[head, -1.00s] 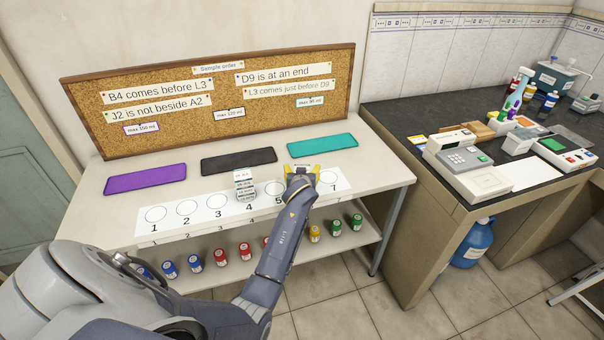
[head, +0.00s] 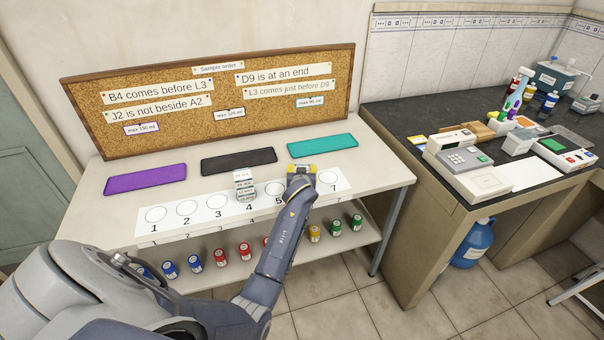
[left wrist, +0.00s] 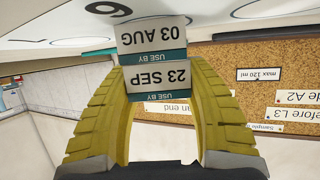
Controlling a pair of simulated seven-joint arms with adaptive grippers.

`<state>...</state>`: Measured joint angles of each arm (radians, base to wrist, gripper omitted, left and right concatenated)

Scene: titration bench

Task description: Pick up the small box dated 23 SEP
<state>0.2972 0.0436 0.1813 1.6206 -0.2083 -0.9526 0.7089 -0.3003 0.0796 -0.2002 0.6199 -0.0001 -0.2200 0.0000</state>
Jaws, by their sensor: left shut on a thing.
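The small box dated 23 SEP (left wrist: 158,80) is white with a teal "USE BY" band and reads upside down in the left wrist view. My left gripper (head: 301,172) is shut on it, with one yellow finger on each side. A similar box dated 03 AUG (left wrist: 152,38) sits right against it, at the fingertip side; I cannot tell whether the two are apart. In the head view my gripper is over the numbered strip (head: 217,228) near place 6 and mostly hides these boxes. My right gripper is out of view.
Purple (head: 145,178), black (head: 238,161) and teal (head: 322,145) mats lie behind the strip. Colored-capped jars (head: 220,257) stand on the shelf below. A cork board (head: 215,100) stands behind.

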